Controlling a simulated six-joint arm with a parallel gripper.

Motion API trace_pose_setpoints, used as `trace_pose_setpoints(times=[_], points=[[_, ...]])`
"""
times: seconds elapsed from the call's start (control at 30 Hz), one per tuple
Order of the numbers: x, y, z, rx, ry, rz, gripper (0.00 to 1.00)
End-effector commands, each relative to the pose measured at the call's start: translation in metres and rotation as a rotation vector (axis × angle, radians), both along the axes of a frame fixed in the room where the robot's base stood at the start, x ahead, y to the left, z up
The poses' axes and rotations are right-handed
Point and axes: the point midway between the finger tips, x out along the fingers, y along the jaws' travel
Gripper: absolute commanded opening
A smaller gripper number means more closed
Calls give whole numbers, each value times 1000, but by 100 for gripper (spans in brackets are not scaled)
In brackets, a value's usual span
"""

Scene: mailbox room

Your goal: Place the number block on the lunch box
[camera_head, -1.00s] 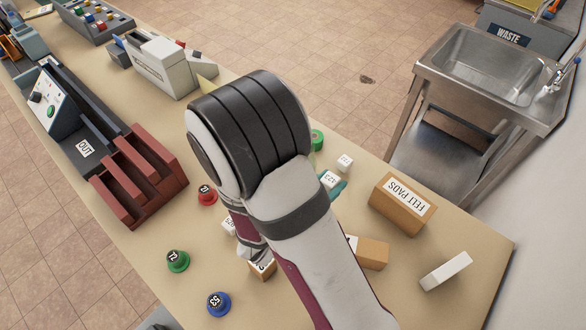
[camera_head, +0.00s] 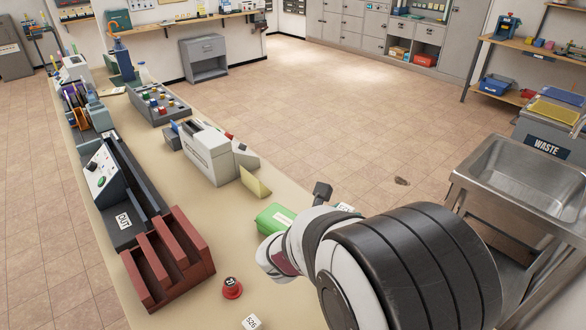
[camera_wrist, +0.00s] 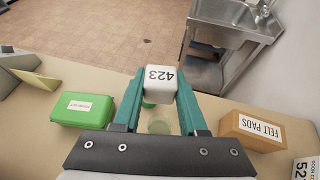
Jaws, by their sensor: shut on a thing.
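A white number block (camera_wrist: 162,82) marked 423 is held between the teal fingers of my gripper (camera_wrist: 165,95) in the wrist view. The block is up above the counter, apart from the things below it. A green box with a pale label, which I take for the lunch box (camera_wrist: 82,109), sits on the counter to the left of my gripper. The lunch box also shows in the head view (camera_head: 271,218), just beyond my arm. My arm hides the counter to the right there, and the held block cannot be made out in that view.
A brown felt pads box (camera_wrist: 252,130) stands right of my gripper in the wrist view. In the head view, a yellow wedge (camera_head: 256,182) and a pale machine (camera_head: 207,155) stand behind the lunch box. A red slotted rack (camera_head: 168,258) and a red knob (camera_head: 231,288) are to the left.

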Motion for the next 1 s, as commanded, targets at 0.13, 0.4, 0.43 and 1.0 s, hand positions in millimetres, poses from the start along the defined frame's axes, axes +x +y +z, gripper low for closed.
trace_pose_setpoints(times=[0.13, 0.4, 0.43, 1.0], points=[[45, 7, 0, -7, -3, 72, 0], [102, 9, 1, -31, -8, 172, 0], [103, 9, -5, -34, -4, 174, 0], [122, 82, -94, -30, -6, 178, 0]])
